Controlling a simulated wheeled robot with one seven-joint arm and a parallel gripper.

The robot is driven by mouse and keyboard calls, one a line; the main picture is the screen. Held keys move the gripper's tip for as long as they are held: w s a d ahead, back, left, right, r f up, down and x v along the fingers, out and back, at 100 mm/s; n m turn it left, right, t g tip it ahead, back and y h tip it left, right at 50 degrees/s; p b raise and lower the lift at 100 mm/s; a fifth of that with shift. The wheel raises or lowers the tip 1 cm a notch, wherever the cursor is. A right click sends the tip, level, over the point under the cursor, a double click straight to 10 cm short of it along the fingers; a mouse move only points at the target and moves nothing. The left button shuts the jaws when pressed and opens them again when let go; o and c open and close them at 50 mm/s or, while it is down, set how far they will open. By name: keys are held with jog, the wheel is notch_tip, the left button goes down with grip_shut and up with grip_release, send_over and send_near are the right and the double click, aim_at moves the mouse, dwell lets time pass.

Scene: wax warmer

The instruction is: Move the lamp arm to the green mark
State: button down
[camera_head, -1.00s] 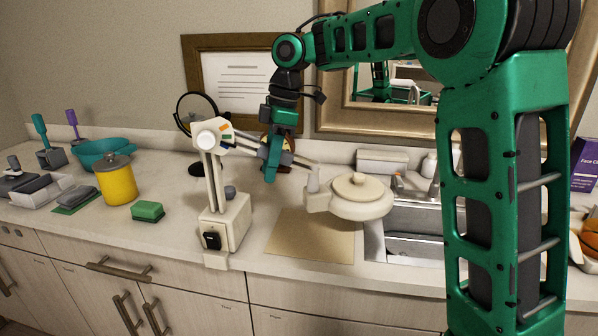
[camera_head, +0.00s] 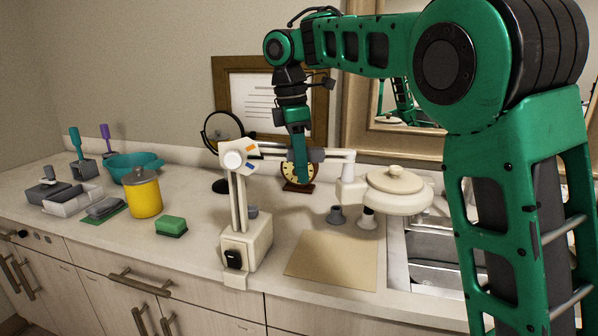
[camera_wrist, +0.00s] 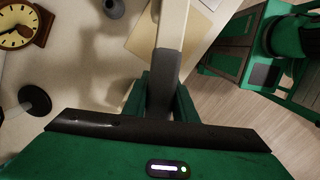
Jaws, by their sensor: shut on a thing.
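The cream lamp (camera_head: 246,238) stands on the counter, with its upright arm leading to a white joint (camera_head: 233,158). From this joint the upper lamp arm (camera_head: 335,154) runs roughly level to the right, to a round lamp head (camera_head: 397,190) held above the counter. Small orange and blue marks (camera_head: 251,151) show at the joint; I cannot make out a green mark there now. My gripper (camera_head: 303,168) points down and is shut on the upper arm, around its middle. The wrist view shows both fingers (camera_wrist: 163,98) around a dark grey section of the lamp arm (camera_wrist: 172,28).
A tan mat (camera_head: 330,262) lies below the lamp arm, beside the sink (camera_head: 430,245). A clock (camera_head: 297,173) and a round mirror (camera_head: 222,130) stand behind. A green sponge (camera_head: 171,226) and yellow pot (camera_head: 143,196) are left.

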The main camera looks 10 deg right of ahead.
jog(key=shift+w+d, duration=0.1)
jog(key=shift+d, duration=0.35)
jog(key=c, duration=1.4)
grip_release()
jog(key=shift+d, duration=0.1)
jog(key=shift+c, duration=0.2)
jog(key=shift+a, duration=0.25)
jog(key=shift+w+a+r, duration=0.1)
jog(key=shift+a+r, duration=0.1)
jog(key=shift+r, duration=1.6)
jog(key=shift+s+a+r, duration=0.1)
jog(key=shift+a+r, duration=0.05)
jog(key=shift+r, duration=1.6)
jog(key=shift+w+a+r, duration=0.1)
jog(key=shift+a+r, duration=0.1)
jog(key=shift+r, duration=1.6)
